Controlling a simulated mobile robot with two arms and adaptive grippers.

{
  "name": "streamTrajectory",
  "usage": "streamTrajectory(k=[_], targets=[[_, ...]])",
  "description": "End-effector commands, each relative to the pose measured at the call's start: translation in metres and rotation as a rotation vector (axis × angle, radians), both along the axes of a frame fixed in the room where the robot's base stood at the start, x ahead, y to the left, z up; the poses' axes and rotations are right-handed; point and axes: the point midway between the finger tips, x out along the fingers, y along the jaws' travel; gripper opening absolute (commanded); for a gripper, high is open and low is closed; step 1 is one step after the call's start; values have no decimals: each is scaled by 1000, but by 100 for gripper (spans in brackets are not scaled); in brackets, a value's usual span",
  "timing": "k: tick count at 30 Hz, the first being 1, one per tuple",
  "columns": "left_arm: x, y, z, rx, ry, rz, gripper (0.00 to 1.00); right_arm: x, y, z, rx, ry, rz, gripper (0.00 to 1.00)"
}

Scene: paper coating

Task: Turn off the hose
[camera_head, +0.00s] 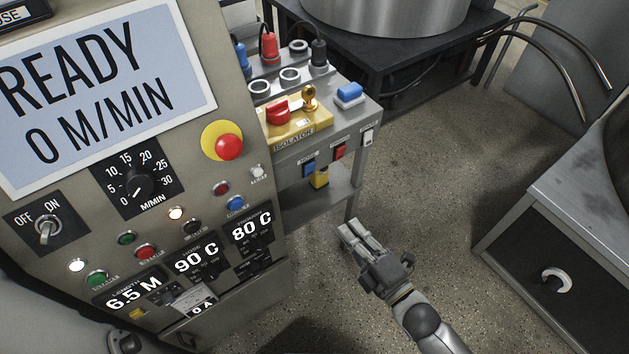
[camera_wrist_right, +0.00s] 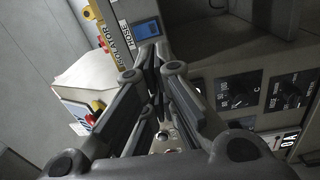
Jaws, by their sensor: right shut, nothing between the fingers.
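The hose switch (camera_head: 308,168) is a blue rocker on the front face of the grey side stand, below the yellow isolator plate. In the right wrist view the blue rocker (camera_wrist_right: 146,29) sits beside a label reading HOSE, just beyond my fingertips. My right gripper (camera_head: 351,234) is shut and empty, to the right of the control cabinet and below and right of the blue rocker in the head view. It looks apart from the switch. Its fingers (camera_wrist_right: 152,68) also show in the right wrist view. My left gripper is not in view.
A red rocker (camera_head: 338,151) and a white rocker (camera_head: 368,137) sit to the right of the blue one. The yellow isolator plate (camera_head: 312,127) has a red knob. The control cabinet (camera_head: 200,195) stands close on the left. The floor (camera_head: 430,170) to the right is clear.

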Motion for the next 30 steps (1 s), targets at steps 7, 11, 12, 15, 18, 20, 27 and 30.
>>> streamTrajectory(k=[7, 11, 12, 15, 18, 20, 27, 30], targets=[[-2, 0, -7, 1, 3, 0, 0, -5, 10, 24, -21, -106, 29, 0], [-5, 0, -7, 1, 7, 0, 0, -5, 10, 25, -21, -106, 29, 0], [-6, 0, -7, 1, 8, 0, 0, -5, 10, 25, -21, -106, 29, 0], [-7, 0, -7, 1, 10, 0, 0, -5, 10, 24, -20, -105, 28, 0], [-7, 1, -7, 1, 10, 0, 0, -2, 12, 25, -20, -105, 28, 0], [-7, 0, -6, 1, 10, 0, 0, 2, 15, 26, -19, -105, 27, 0], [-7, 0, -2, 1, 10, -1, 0, 34, 38, 32, -19, -106, 27, 0], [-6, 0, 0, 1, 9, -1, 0, 51, 50, 34, -19, -107, 28, 0]])
